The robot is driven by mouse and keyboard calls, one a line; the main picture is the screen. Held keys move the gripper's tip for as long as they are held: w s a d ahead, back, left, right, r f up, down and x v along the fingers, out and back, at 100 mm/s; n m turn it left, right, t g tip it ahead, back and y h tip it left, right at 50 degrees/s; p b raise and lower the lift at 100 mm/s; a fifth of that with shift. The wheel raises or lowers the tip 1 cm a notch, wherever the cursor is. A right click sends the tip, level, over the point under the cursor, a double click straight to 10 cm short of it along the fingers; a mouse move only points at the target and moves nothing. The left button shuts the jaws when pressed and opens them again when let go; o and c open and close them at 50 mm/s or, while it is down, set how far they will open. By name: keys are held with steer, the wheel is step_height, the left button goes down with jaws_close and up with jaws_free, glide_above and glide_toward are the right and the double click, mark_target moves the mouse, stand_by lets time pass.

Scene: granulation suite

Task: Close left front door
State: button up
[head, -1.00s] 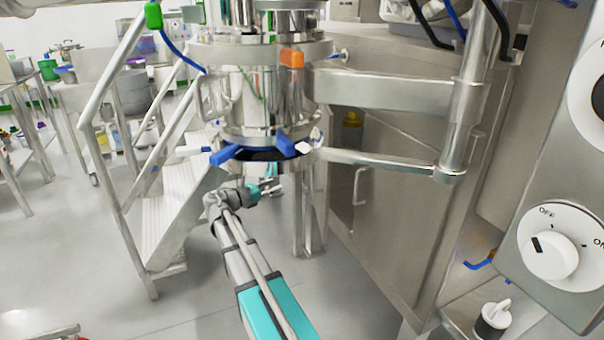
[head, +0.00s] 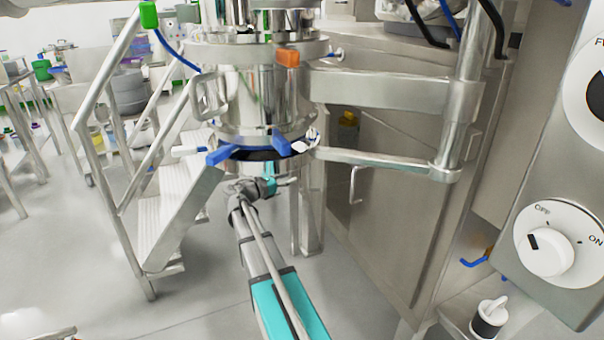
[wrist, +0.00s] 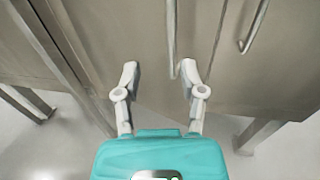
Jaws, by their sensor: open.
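A grey metal cabinet has a door panel (head: 388,215) with a bar handle (head: 356,185) in the head view. In the wrist view two upright bar handles show on metal panels, a near one (wrist: 171,40) and one further right (wrist: 254,27). My gripper (wrist: 159,70) is open, its two white fingers spread below and around the line of the near handle, with nothing seen between the tips. I cannot tell whether they touch the panel. In the head view my gripper (head: 281,184) is small and partly hidden below the steel vessel. How far the door stands open is unclear.
The steel vessel (head: 262,100) with blue clamps hangs above my arm, held by metal arms. Metal steps (head: 180,215) stand to the left. Metal legs (head: 308,220) stand close to the gripper. A control panel (head: 560,205) is at right. Grey floor is clear at front left.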

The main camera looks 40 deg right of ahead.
steer(key=d, duration=0.6)
steer(key=shift+s, duration=0.15)
steer(key=shift+o, duration=0.4)
steer(key=shift+r, duration=0.1)
jaws_close()
steer(key=shift+d, duration=0.1)
steer(key=shift+w+r, duration=0.1)
steer(key=shift+w, duration=0.25)
steer(key=shift+c, duration=0.4)
jaws_free()
steer(key=shift+d, duration=0.1)
steer(key=shift+s, duration=0.25)
